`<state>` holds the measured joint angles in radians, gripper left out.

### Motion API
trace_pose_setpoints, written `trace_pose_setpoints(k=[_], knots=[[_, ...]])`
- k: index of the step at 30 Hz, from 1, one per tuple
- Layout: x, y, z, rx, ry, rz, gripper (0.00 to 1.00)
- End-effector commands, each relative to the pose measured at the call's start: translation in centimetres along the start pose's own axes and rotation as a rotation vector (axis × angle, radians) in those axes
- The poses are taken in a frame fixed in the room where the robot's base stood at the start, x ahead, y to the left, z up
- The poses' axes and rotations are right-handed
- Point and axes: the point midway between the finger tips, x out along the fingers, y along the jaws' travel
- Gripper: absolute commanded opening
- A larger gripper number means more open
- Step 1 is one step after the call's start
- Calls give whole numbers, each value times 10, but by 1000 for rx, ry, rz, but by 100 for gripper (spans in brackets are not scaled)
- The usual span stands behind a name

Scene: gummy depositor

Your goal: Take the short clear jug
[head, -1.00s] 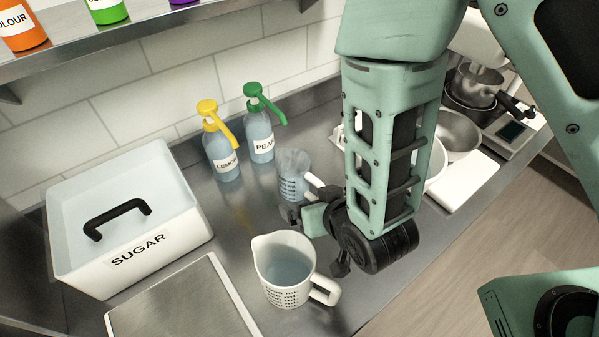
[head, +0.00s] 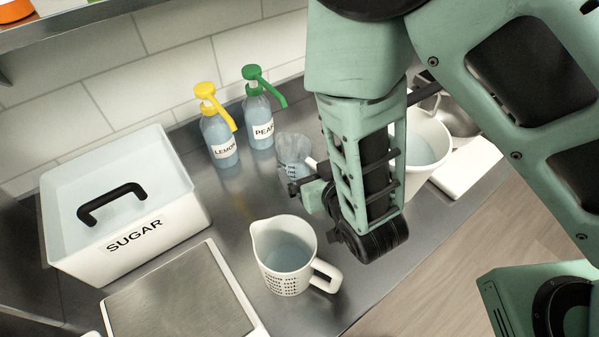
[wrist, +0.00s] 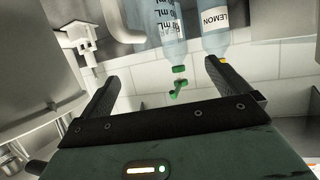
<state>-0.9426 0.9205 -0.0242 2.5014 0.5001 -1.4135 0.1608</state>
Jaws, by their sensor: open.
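The clear jug (head: 291,148) has dark measuring marks and a pale handle. It stands upright on the steel counter, in front of the green-topped PEAR bottle (head: 259,122). In the wrist view, which is upside down, the jug (wrist: 166,22) shows at the top, beyond and between the fingers. My gripper (head: 302,190) is just in front of the jug in the head view, partly hidden by my own arm. In the wrist view my gripper (wrist: 163,72) is open, with nothing between its fingers. I cannot tell whether a finger touches the jug.
A white jug (head: 286,258) stands nearer on the counter. The yellow-topped LEMON bottle (head: 219,138) stands left of the clear jug. The SUGAR box (head: 125,220) and a flat steel-topped scale (head: 180,305) are at left. A white container (head: 424,150) stands behind my arm at right.

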Motion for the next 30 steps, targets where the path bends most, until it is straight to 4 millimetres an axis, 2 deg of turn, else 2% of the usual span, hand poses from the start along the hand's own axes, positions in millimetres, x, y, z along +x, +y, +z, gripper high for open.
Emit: trace_pose_setpoints(k=[1,12,28,30], knots=[[5,0,6,1,3,1,100],[16,-1,5,0,4,3,100],[21,1,5,3,0,-3,100],[32,2,1,0,-4,1,100]])
